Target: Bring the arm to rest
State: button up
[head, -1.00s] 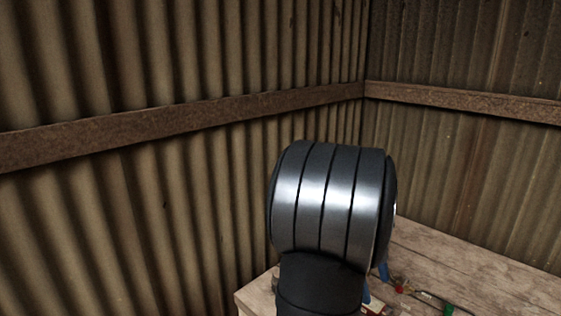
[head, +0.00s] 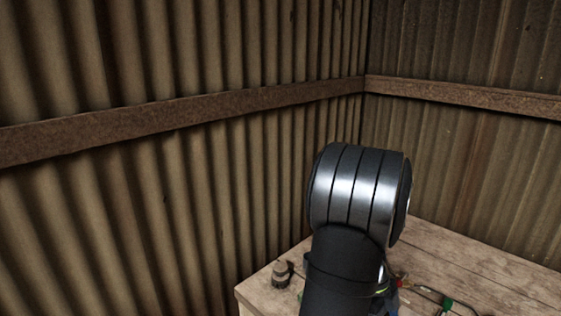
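My arm shows in the head view as a dark link topped by a large silver and black joint, standing in front of the wooden table (head: 470,258). My gripper is not in view. Whether it is open or shut, or holds anything, does not show.
A small dark knob-like object with a pale base (head: 282,273) stands near the table's left edge. Thin wire-like items with red and green parts (head: 447,303) lie right of my arm. Corrugated metal walls (head: 180,200) with a rusty rail (head: 190,118) close in the left and back.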

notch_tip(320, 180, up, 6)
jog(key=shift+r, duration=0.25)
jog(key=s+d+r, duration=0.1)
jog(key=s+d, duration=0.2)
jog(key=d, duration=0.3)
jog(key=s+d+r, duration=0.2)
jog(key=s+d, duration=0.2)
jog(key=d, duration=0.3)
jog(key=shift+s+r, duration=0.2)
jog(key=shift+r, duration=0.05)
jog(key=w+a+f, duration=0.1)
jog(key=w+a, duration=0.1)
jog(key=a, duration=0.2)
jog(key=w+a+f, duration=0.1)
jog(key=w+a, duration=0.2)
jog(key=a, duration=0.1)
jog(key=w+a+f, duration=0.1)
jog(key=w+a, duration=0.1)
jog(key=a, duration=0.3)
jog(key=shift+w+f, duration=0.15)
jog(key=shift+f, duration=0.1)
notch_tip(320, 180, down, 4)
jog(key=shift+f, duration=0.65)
